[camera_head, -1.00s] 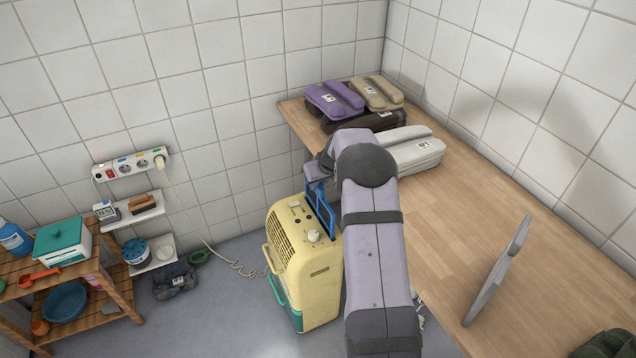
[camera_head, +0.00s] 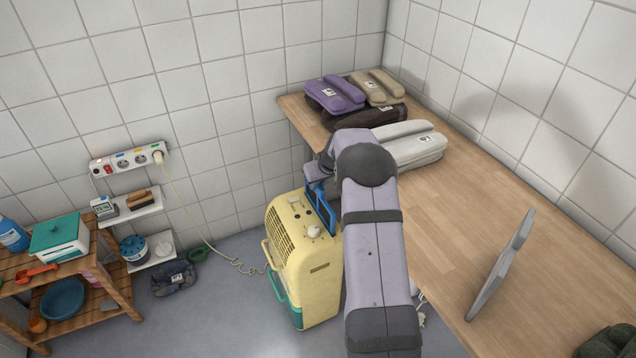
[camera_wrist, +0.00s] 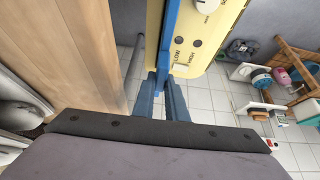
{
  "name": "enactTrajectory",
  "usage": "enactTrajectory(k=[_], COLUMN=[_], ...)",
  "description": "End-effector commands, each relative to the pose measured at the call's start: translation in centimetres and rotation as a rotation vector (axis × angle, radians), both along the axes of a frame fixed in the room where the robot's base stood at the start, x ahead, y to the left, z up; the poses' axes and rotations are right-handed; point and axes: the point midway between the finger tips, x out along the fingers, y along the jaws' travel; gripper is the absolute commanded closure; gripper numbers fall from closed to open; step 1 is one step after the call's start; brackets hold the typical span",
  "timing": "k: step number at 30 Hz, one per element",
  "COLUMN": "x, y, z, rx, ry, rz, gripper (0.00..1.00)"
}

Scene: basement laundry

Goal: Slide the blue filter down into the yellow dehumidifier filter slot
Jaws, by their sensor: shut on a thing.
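The yellow dehumidifier (camera_head: 318,284) stands upright on the floor beside the wooden counter. In the wrist view its top (camera_wrist: 210,45) shows a knob and dark round spots. My gripper (camera_head: 317,184) is shut on the blue filter (camera_head: 322,218), which it holds upright at the counter-side edge of the dehumidifier's top. The filter also shows edge-on as a blue strip (camera_wrist: 169,40) in the wrist view, ahead of my fingertips (camera_wrist: 161,92). The slot mouth is hidden, and I cannot tell how far the filter's lower edge is in it. My arm covers part of the dehumidifier's right side.
The wooden counter (camera_head: 470,215) lies close on the right, with purple (camera_head: 335,95), beige, dark and pale-grey (camera_head: 415,150) cases and a grey upright panel (camera_head: 503,268). A cord runs from the power strip (camera_head: 128,160) towards the dehumidifier.

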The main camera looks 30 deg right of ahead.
Motion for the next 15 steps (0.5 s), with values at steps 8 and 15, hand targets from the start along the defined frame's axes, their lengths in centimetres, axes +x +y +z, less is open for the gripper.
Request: enactTrajectory(k=[8,15], x=[0.0,0.0], y=[0.0,0.0], z=[-0.7,-1.3], rx=[0.000,0.000], ry=[-0.001,-0.001], rz=[0.000,0.000], gripper=[1.00,1.00])
